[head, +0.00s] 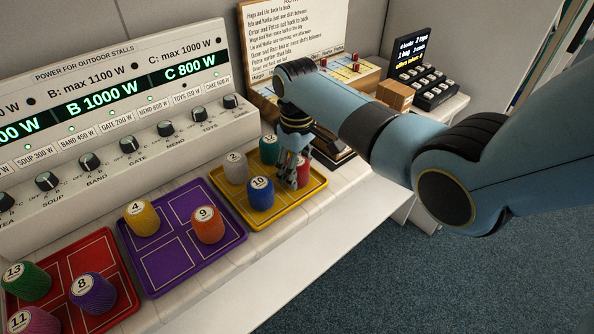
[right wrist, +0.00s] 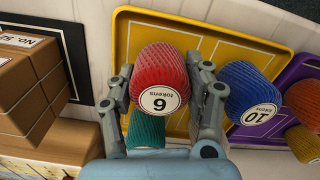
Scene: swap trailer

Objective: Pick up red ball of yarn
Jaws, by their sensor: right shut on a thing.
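The red ball of yarn (right wrist: 158,72) is a ribbed, barrel-shaped piece with a round white number label, between the two fingers of my right gripper (right wrist: 160,84) in the right wrist view. The fingers are shut on its sides. In the head view the right gripper (head: 291,172) reaches down over the yellow tray (head: 313,194), and only a part of the red ball (head: 304,172) shows behind the fingers. I cannot tell whether it touches the tray. My left gripper is not in view.
Blue 10 (head: 261,193), grey 2 (head: 235,168) and green 12 (head: 269,150) yarn stand close by in the yellow tray. A purple tray (head: 170,265) and a red tray (head: 111,306) hold more yarn. A power panel (head: 120,130) runs behind. A brown box (head: 395,94) stands right.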

